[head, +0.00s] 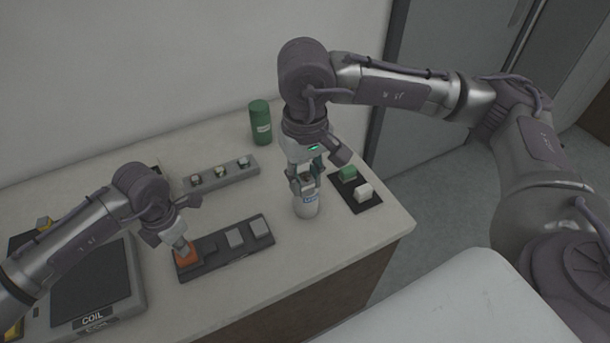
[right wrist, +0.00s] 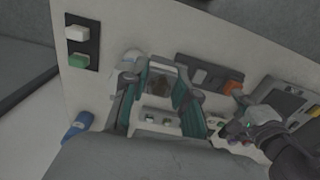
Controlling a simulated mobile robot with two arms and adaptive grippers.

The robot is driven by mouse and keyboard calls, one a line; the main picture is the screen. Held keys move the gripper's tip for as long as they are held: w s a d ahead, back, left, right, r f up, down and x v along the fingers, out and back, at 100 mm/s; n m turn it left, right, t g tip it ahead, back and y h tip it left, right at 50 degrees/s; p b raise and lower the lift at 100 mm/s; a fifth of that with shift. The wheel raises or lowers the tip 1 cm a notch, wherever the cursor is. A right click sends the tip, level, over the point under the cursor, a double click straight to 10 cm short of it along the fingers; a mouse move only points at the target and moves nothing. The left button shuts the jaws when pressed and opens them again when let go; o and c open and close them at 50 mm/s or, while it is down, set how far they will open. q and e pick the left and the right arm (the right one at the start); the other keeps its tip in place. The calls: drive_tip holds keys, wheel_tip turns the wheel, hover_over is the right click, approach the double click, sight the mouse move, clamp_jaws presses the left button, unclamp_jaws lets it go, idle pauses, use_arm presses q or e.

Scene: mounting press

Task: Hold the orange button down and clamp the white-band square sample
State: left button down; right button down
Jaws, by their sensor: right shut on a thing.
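The orange button (head: 187,257) is at the left end of a dark panel; it also shows in the right wrist view (right wrist: 233,87). My left gripper (head: 182,248) looks shut, its narrow tips on top of the button. How far the button is pressed cannot be seen. Whether the held thing has a white band cannot be seen. Several small samples stand in a grey rack (head: 208,178) at the back.
The dark panel (head: 215,255) also has grey pads (head: 235,239). A black tray (head: 340,184) with a green block (head: 348,173) and a white block (head: 364,192) lies right of the bottle. A green bottle (head: 260,122) stands at the back. A machine marked COIL (head: 93,318) is at left.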

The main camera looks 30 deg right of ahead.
use_arm(q)
drive_tip(key=shift+f+b, duration=0.5)
drive_tip(key=shift+f, duration=0.2)
use_arm(e)
drive_tip(key=shift+f, duration=0.6)
drive_tip(key=w+a+f, duration=0.8)
drive_tip(key=a+f, duration=0.4)
drive_tip(key=shift+a+f, duration=0.15)
drive_tip(key=shift+f, duration=3)
drive_tip(key=c, duration=0.8)
unclamp_jaws()
wheel_tip(320, 180, up, 12)
